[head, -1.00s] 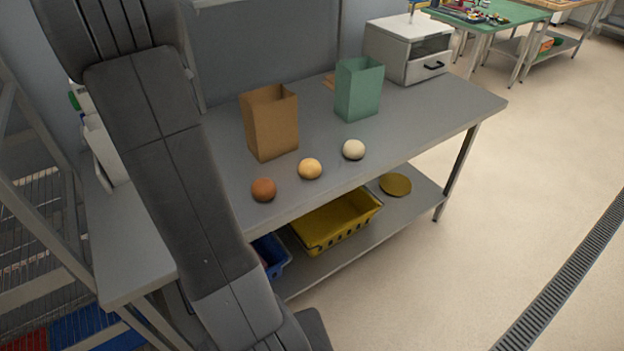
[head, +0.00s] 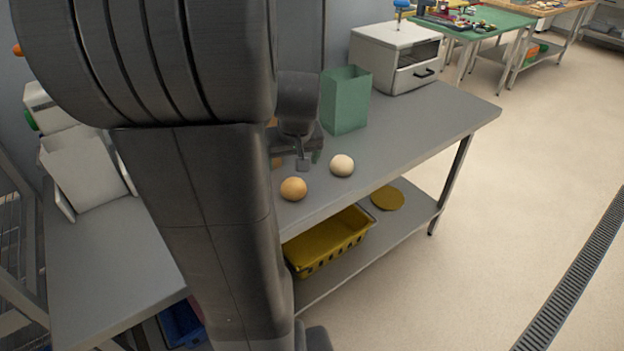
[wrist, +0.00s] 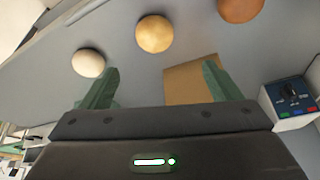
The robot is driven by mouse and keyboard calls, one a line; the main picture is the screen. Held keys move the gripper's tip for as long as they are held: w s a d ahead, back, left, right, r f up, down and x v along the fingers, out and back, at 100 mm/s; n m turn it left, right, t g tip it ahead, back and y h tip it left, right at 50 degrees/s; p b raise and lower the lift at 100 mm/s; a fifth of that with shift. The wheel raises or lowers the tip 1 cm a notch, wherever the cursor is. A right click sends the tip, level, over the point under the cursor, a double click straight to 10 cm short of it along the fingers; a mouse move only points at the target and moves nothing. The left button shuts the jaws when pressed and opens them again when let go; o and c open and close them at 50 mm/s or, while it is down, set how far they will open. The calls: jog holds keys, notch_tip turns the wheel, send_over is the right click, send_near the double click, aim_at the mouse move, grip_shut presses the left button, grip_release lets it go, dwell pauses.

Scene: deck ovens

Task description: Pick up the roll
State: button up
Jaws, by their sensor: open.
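Three round rolls lie on the grey table (head: 415,125). A golden roll (head: 293,189) and a pale roll (head: 342,165) show in the head view. In the wrist view there are the pale roll (wrist: 88,63), the golden roll (wrist: 154,34) and a brown roll (wrist: 240,10) cut by the top edge. My arm hides the brown roll in the head view. My gripper (head: 308,158) is over the table behind the golden and pale rolls. In the wrist view its green fingers (wrist: 158,82) are apart, with no roll between them.
A green bag (head: 346,100) stands behind the pale roll. A white oven (head: 395,55) is at the back right. A yellow basket (head: 325,243) sits on the lower shelf.

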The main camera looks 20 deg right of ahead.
send_over(294, 183)
jog(key=s, duration=0.2)
jog(key=f, duration=0.6)
jog(key=shift+s+a+f, duration=0.15)
jog(key=shift+a+f, duration=0.2)
jog(key=shift+d+p+x, duration=0.2)
jog(key=shift+x, duration=1.35)
jog(key=shift+d+p+x, duration=0.15)
jog(key=shift+p+x, duration=0.05)
jog(key=shift+x, duration=1.35)
jog(key=c, duration=1.1)
